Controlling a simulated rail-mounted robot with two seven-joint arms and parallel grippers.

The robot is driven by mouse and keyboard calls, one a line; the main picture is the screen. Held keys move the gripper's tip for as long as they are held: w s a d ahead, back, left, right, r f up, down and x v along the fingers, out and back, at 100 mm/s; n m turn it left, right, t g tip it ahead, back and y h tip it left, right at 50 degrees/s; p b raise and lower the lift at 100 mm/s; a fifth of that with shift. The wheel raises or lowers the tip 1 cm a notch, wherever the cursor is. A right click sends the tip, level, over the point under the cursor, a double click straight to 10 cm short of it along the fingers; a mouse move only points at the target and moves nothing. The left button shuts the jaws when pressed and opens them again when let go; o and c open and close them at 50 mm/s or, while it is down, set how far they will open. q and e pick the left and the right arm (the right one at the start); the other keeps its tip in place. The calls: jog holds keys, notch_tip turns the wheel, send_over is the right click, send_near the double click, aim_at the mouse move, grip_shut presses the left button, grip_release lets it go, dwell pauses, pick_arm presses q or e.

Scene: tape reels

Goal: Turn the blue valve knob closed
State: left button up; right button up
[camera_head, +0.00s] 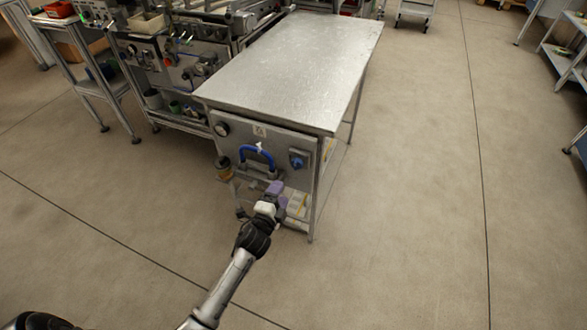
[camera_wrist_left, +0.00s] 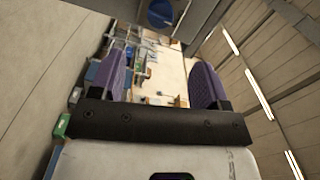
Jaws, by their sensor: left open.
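The blue valve knob (camera_head: 298,159) sits on the right part of the grey front panel (camera_head: 238,143) below the metal tabletop. My left gripper (camera_head: 278,193), with purple finger pads, is in front of the panel, lower and to the left of the knob in the head view. It is open and apart from the knob. In the left wrist view the gripper's pads (camera_wrist_left: 162,80) stand wide apart with nothing held between them. A round blue part, apparently the knob (camera_wrist_left: 160,12), shows beyond them at the top edge. My right gripper is not in view.
A curved blue hose or handle (camera_head: 258,155) is left of the knob, with a round gauge (camera_head: 221,129) further left. A lower shelf with boxes (camera_head: 298,204) is under the panel. Equipment benches (camera_head: 175,70) stand behind left. The floor (camera_head: 420,200) to the right is clear.

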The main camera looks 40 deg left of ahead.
aim_at(295, 167)
pick_arm(q)
jog(key=shift+b+x, duration=2)
jog(key=shift+x, duration=4.1)
jog(key=c, duration=0.9)
